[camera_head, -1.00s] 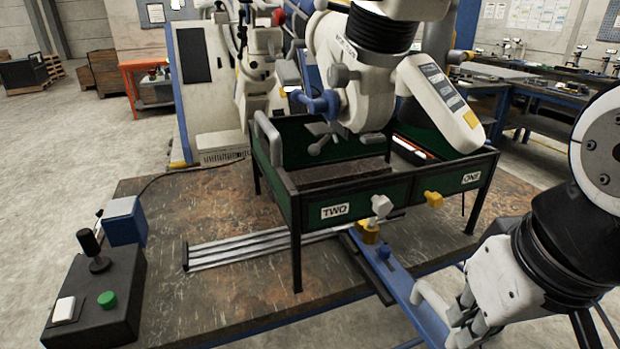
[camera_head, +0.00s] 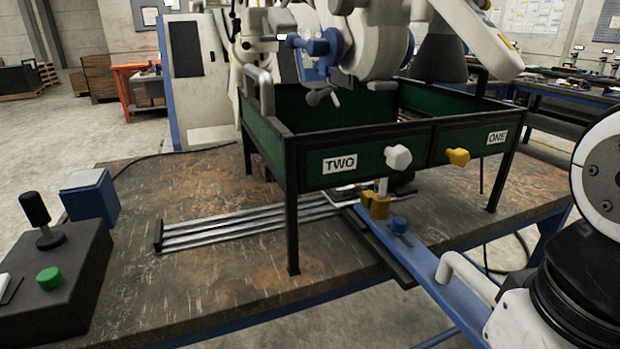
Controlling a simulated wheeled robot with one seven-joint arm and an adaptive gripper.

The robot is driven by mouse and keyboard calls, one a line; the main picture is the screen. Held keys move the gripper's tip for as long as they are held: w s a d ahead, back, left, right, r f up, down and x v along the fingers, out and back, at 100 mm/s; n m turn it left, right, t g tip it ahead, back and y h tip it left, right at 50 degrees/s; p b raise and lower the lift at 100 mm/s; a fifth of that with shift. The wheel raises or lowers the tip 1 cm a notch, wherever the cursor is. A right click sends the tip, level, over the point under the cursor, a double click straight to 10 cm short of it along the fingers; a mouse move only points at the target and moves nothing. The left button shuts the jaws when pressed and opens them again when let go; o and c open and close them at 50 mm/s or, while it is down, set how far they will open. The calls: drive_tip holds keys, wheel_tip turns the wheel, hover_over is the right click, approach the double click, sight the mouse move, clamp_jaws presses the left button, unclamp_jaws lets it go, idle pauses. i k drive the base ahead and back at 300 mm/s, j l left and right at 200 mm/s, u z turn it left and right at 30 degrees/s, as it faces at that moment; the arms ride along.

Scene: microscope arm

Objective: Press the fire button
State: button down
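A dark control box (camera_head: 62,290) sits at the left front of the worn table. On its top are a green round button (camera_head: 49,278), a black joystick (camera_head: 38,213) and a pale square button (camera_head: 8,288) cut by the left edge. No label shows which one is the fire button. My gripper (camera_head: 512,322) is at the bottom right, far from the box, with only its white body in view. Its fingers are below the frame, so their opening is hidden. Nothing touches the buttons.
A green bin frame (camera_head: 305,157) with signs TWO and ONE stands mid-table on black legs. A blue box (camera_head: 92,198) is behind the control box. Metal rails (camera_head: 235,228) lie between. A blue bar (camera_head: 425,262) with a white handle (camera_head: 462,268) juts out in front.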

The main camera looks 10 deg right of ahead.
sight(52, 277)
drive_tip(key=u, duration=1.25)
